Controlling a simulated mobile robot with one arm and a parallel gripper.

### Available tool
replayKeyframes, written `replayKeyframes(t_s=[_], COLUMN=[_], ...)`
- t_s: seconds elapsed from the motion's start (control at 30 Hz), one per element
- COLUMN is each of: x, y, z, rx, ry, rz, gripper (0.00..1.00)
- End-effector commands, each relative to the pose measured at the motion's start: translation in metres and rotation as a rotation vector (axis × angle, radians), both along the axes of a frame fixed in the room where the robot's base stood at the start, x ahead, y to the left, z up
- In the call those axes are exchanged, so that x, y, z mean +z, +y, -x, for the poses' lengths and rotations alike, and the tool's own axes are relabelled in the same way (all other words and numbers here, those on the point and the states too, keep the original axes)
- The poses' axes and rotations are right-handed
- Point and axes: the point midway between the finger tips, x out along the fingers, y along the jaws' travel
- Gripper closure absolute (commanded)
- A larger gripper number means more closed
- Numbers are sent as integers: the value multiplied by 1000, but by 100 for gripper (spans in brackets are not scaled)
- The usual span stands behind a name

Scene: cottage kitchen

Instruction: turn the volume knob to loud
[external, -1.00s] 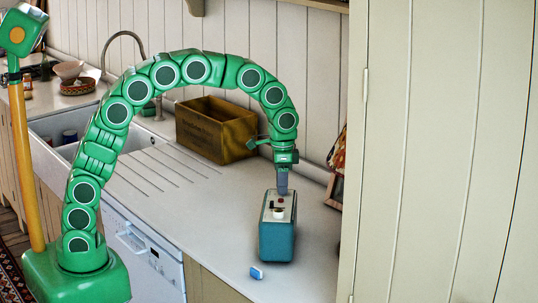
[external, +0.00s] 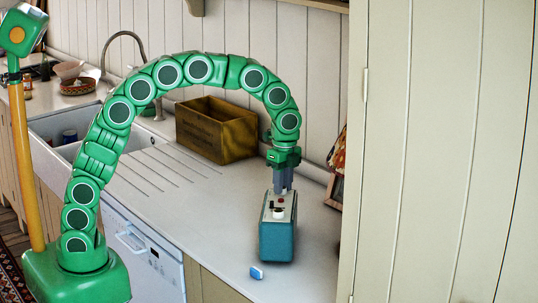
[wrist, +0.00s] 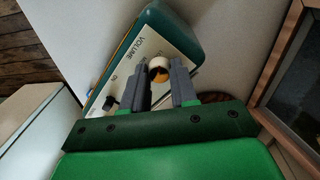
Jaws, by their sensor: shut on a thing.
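The teal box (external: 277,240) with a pale control face stands on the worktop; it also shows in the wrist view (wrist: 182,32). The word VOLUME is printed on its face. A black control (wrist: 109,103) sits apart on the face, near the word ON. In the external view my gripper (external: 283,190) is at the face's far end, and the knob's setting cannot be read.
A small blue and white block (external: 256,273) lies on the worktop in front of the box. A wooden crate (external: 216,130) stands behind to the left. The ribbed worktop (external: 160,180) at left is clear.

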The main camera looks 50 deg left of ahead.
Motion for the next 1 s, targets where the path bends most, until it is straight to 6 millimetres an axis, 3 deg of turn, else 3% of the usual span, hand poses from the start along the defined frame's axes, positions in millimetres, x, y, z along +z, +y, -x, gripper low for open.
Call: replayKeyframes(t_s=[0.3,0.8,0.83,1.0], x=[1,0,0,0], y=[-1,-1,-1,-1], z=[0,1,1,1], rx=[-111,-129,-129,-129], ry=[0,1,1,1], rz=[1,1,1,1], gripper=[100,100,71,47])
